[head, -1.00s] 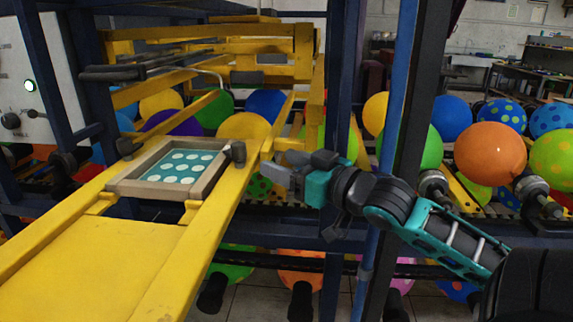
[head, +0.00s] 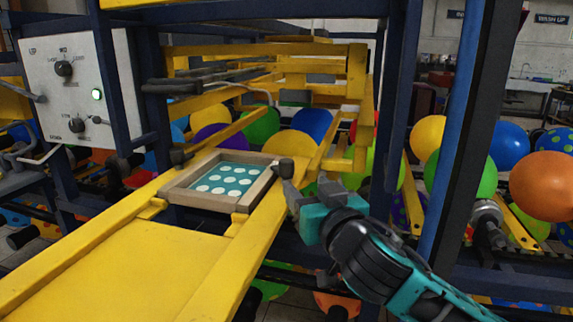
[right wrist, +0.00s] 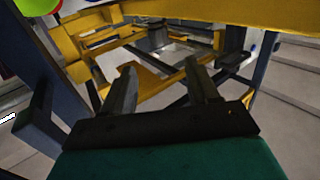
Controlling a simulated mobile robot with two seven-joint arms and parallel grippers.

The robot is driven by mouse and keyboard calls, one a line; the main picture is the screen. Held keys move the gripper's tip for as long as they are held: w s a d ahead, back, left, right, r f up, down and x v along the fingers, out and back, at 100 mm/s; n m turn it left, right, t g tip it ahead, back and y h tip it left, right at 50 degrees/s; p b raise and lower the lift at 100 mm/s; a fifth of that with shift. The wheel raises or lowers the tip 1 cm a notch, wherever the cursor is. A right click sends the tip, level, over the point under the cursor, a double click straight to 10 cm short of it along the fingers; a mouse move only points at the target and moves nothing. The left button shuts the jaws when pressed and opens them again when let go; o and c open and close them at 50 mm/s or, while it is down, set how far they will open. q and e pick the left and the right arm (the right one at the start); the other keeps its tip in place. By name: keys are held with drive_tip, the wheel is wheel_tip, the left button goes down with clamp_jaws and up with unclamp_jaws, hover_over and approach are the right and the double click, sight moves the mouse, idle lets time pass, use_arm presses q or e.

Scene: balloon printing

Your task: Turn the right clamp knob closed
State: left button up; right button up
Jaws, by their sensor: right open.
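The right clamp knob (head: 285,168) is a small dark knob at the right side of a wooden-framed print screen (head: 264,186). The screen has a teal face with white dots and lies on the yellow machine arm. My right gripper (head: 292,192) is open, its fingertips close to this knob, just below and right of it in the head view; I cannot tell whether they touch it. The right wrist view shows the two fingers (right wrist: 162,85) apart with nothing clearly between them. My left gripper is not in view.
A white control panel (head: 72,85) with knobs and a lit green button is at the left. A blue post (head: 455,130) rises right of my right arm. A yellow plate (head: 130,265) lies in front of the screen. Several coloured balloons hang behind and to the right.

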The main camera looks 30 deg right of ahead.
sight(292, 166)
drive_tip(key=p+x, duration=0.1)
drive_tip(key=x, duration=1.1)
drive_tip(key=shift+w+d+p, duration=0.15)
drive_tip(key=shift+w+p, duration=0.15)
drive_tip(key=shift+p, duration=0.1)
drive_tip(key=shift+c, duration=0.4)
drive_tip(key=c, duration=0.9)
drive_tip(key=shift+o, duration=0.2)
drive_tip(key=shift+d+f+n+t+y, duration=0.1)
drive_tip(key=shift+n+t+y, duration=0.2)
drive_tip(key=shift+n+y, duration=2)
drive_tip(key=shift+y, duration=1.1)
drive_tip(key=o, duration=0.9)
drive_tip(key=shift+o, duration=0.2)
drive_tip(key=shift+s, duration=0.1)
